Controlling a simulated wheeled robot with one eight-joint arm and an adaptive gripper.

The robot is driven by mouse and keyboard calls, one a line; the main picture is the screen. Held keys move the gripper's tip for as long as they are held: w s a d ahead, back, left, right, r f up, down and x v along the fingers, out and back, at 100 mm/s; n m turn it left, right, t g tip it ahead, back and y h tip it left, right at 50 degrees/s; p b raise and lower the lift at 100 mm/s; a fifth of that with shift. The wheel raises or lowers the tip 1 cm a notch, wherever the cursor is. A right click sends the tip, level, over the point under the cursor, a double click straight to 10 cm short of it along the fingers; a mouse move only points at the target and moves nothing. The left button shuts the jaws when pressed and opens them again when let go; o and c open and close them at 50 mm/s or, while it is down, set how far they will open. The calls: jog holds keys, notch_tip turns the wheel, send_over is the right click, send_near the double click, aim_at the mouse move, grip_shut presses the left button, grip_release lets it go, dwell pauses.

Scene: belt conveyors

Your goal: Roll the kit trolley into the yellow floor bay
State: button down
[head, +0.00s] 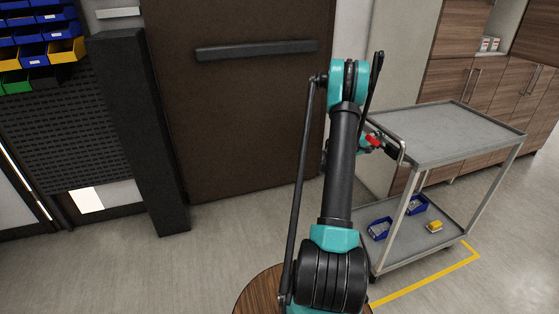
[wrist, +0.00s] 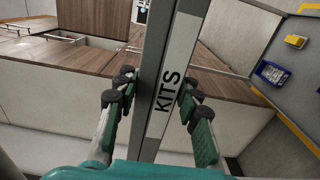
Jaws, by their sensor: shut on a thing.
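The kit trolley is a grey two-shelf cart with its top shelf (head: 450,135) at right in the head view. In the head view the hand is at the trolley's left end, by the bent handle (head: 402,150), partly hidden by my arm. The yellow floor bay shows as a yellow line (head: 430,274) with a corner in front of the trolley. The trolley hides much of the bay, so I cannot tell how much of it lies inside.
Two blue bins (head: 380,228) and a yellow item (head: 435,226) sit on the lower shelf. Wooden cabinets (head: 470,80) stand behind the trolley. A brown door (head: 240,120) and a dark post (head: 140,130) are at left. The floor (head: 230,220) before the door is clear.

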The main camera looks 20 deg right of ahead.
jog(key=shift+s+a+r, duration=0.1)
jog(key=shift+s+a, duration=0.05)
jog(key=shift+a, duration=0.15)
jog(key=c, duration=0.9)
grip_release()
